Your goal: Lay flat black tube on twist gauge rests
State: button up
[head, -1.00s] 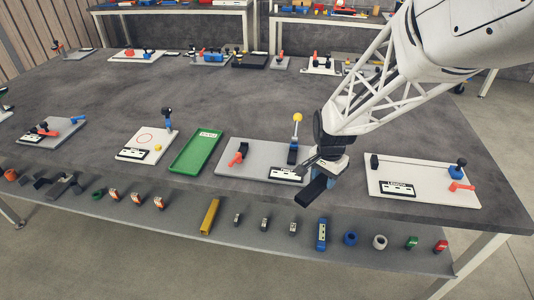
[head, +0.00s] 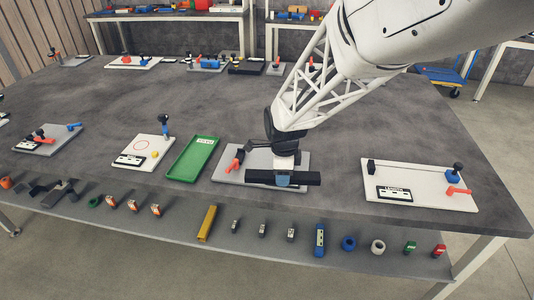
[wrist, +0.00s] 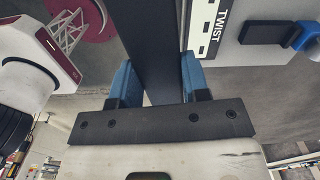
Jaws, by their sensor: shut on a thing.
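My gripper (head: 283,181) is shut on the flat black tube (head: 308,179). In the head view it holds the tube lengthwise across the picture, in front of and over the twist gauge (head: 226,171), a light grey board. In the wrist view the tube (wrist: 152,35) runs between the blue fingers of my gripper (wrist: 156,80). The gauge's TWIST label (wrist: 205,40), a black block (wrist: 262,33) and a blue part (wrist: 304,36) show to the right there. The tube appears above the board, apart from the rests. My gripper and the tube hide much of the gauge.
A red lever (head: 235,163) stands at the gauge's left. A green tray (head: 190,160) lies left of the gauge. The LENGTH gauge (head: 430,190) is to the right. A lower front shelf (head: 275,242) holds several small parts. Bare table lies right of the twist gauge.

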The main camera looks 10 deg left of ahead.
jog(key=shift+a+r+m, duration=0.15)
jog(key=shift+a+m, duration=0.55)
jog(key=shift+a, duration=0.1)
send_over(264, 162)
jog(key=shift+f, duration=0.75)
dwell(0.3)
jog(key=shift+f, duration=1.75)
jog(key=o, duration=1.2)
jog(key=shift+f, duration=0.15)
